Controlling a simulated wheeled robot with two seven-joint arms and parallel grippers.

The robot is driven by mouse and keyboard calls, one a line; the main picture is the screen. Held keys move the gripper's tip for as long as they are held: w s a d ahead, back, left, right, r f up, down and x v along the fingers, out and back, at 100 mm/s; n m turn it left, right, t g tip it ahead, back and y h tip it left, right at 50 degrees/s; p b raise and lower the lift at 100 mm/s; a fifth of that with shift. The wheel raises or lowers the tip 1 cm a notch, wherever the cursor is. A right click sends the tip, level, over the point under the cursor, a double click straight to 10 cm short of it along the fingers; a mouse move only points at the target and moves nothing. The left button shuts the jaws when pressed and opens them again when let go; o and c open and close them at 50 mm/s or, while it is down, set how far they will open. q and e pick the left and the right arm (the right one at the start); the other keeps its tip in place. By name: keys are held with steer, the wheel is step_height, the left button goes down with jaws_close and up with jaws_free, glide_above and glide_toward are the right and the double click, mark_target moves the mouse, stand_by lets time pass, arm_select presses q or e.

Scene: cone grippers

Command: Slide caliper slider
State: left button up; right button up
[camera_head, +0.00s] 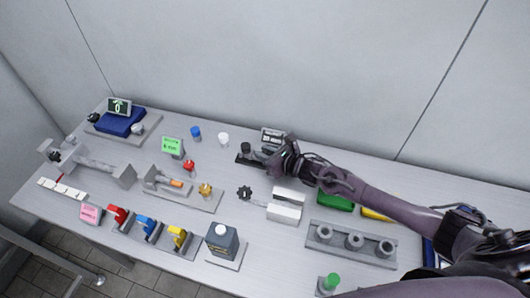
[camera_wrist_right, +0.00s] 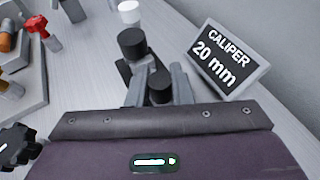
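The caliper shows in the wrist view as two black round knobs; the farther fixed-looking knob (camera_wrist_right: 132,43) stands just beyond my fingers. The nearer knob (camera_wrist_right: 160,87) stands between my right gripper's grey fingers (camera_wrist_right: 162,76). Whether both fingers press on it is too close to tell. The caliper sign (camera_wrist_right: 229,57) reads "CALIPER 20 mm". In the head view the caliper (camera_head: 246,150) is at the back of the table, its right part hidden by my right gripper (camera_head: 272,163). My left gripper is not in view.
The back wall is close behind the sign. A white cylinder (camera_head: 223,139) and a blue cylinder (camera_head: 196,132) stand left of the caliper. A black knob (camera_head: 244,193) with grey blocks is in front. A green block (camera_head: 335,201) lies under my right arm.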

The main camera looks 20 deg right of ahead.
steer(key=shift+d, duration=0.1)
jaws_close()
steer(key=shift+s+d, duration=0.45)
steer(key=shift+d, duration=0.2)
steer(key=shift+s+d, duration=0.45)
steer(key=shift+d, duration=0.2)
steer(key=shift+o, duration=2.2)
jaws_free()
steer(key=shift+o, duration=0.7)
steer(key=shift+s+d, duration=0.1)
